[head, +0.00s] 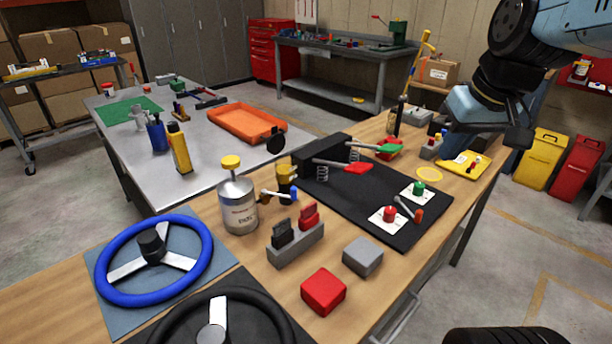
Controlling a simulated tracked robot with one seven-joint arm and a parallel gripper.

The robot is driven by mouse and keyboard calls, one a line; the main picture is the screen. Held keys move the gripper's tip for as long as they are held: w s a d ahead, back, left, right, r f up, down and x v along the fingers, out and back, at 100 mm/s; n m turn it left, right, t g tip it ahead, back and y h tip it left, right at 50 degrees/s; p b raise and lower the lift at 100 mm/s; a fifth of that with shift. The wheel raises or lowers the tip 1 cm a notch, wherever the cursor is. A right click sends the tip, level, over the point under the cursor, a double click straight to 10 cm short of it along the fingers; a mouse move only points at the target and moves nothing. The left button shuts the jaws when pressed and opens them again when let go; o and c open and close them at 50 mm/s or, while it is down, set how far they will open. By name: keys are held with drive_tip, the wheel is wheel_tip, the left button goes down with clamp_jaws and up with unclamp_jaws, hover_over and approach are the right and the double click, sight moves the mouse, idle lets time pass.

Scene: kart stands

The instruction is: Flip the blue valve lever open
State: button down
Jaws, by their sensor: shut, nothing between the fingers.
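The blue-tipped valve lever (294,193) shows in the head view near the middle of the wooden bench. Its pale arm runs roughly level, with the blue tip to the right. A dark and yellow valve body (285,172) stands just behind it. The lever is small here, and its exact angle is hard to read. My gripper (452,146) is at the end of my arm, at the bench's far right. It is shut and empty, well apart from the lever. Its fingertips are not clear against the dark parts around them.
A grey block with red and black switches (296,241) is in front. A black mat (345,192) with red and green pedals lies to the right. A blue steering wheel (115,290) lies front left.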

drive_tip(key=w+a+f+n+g+y, duration=0.2)
drive_tip(key=w+a+f+n, duration=0.3)
drive_tip(key=w+a, duration=0.4)
drive_tip(key=w+a+f+n+g+y, duration=0.3)
drive_tip(key=w+a+f, duration=0.5)
drive_tip(key=w, duration=0.5)
drive_tip(key=shift+w+a+n+g+y, duration=0.35)
drive_tip(key=shift+a+n+g, duration=0.35)
drive_tip(key=shift+n, duration=0.4)
drive_tip(key=s+a+f, duration=0.5)
drive_tip(key=a+f, duration=0.2)
drive_tip(key=shift+s+a+f, duration=0.15)
drive_tip(key=shift+a+f, duration=0.2)
drive_tip(key=shift+f, duration=0.05)
